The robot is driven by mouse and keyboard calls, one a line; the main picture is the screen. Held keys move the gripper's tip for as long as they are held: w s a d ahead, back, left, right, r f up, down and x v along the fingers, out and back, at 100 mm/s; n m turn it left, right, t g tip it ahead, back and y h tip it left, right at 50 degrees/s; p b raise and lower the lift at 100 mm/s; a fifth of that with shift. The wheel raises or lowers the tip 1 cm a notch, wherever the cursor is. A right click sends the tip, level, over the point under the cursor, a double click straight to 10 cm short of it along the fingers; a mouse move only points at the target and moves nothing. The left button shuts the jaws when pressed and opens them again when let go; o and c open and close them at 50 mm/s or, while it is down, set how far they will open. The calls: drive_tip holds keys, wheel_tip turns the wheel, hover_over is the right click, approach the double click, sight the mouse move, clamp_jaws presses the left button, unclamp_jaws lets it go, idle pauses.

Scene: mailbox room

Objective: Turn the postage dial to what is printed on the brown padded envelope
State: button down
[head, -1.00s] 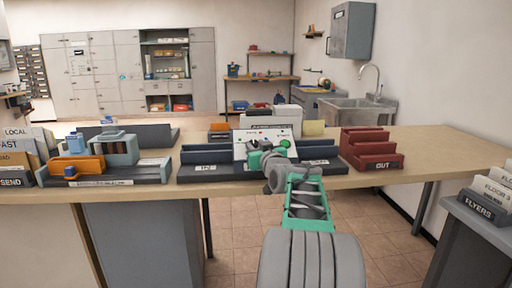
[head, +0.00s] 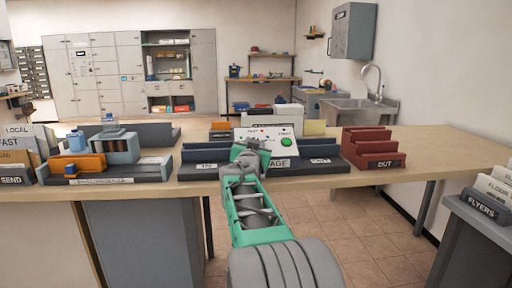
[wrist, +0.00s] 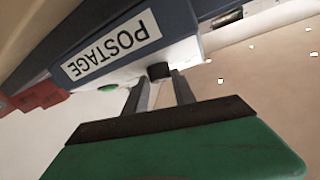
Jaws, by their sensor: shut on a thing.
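The postage machine (head: 278,133) stands on the counter, with a white sloped panel, a green button (head: 287,141) and a label partly hidden by my arm. In the wrist view its POSTAGE label (wrist: 112,45) appears upside down. A small dark knob (wrist: 159,70), which looks like the dial, sits on its panel edge. My gripper (wrist: 161,80) has its two fingers around this knob and is shut on it. In the head view my gripper (head: 248,150) covers the panel's left part. The dial's setting cannot be read. I cannot make out the brown padded envelope.
Dark trays (head: 205,170) flank the machine, and a red OUT tray (head: 372,148) stands to the right. At left are a sorter with an orange holder (head: 80,163) and a SEND rack (head: 18,165). A FLYERS rack (head: 485,203) is at far right.

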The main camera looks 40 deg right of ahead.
drive_tip(key=m+g, duration=0.1)
drive_tip(key=m+g+h, duration=0.1)
drive_tip(key=m, duration=0.1)
drive_tip(key=m+g+h+p, duration=0.1)
drive_tip(key=shift+w+a+r+m+g, duration=0.2)
drive_tip(key=shift+w+a+m+g, duration=0.1)
drive_tip(key=shift+w+m+g, duration=0.1)
drive_tip(key=m+g+p, duration=0.1)
drive_tip(key=m+g, duration=0.1)
drive_tip(key=shift+w+r+g+h+p, duration=0.1)
drive_tip(key=shift+g+h+p, duration=0.2)
drive_tip(key=shift+p, duration=0.05)
drive_tip(key=shift+m+g+p, duration=0.4)
drive_tip(key=shift+m+p, duration=0.05)
drive_tip(key=shift+m, duration=0.35)
drive_tip(key=c, duration=1)
unclamp_jaws()
drive_tip(key=shift+c, duration=0.2)
drive_tip(key=f+v, duration=0.1)
drive_tip(key=v, duration=0.6)
drive_tip(key=shift+a+r+p, duration=0.3)
drive_tip(key=shift+a+r, duration=0.05)
drive_tip(key=shift+r, duration=0.1)
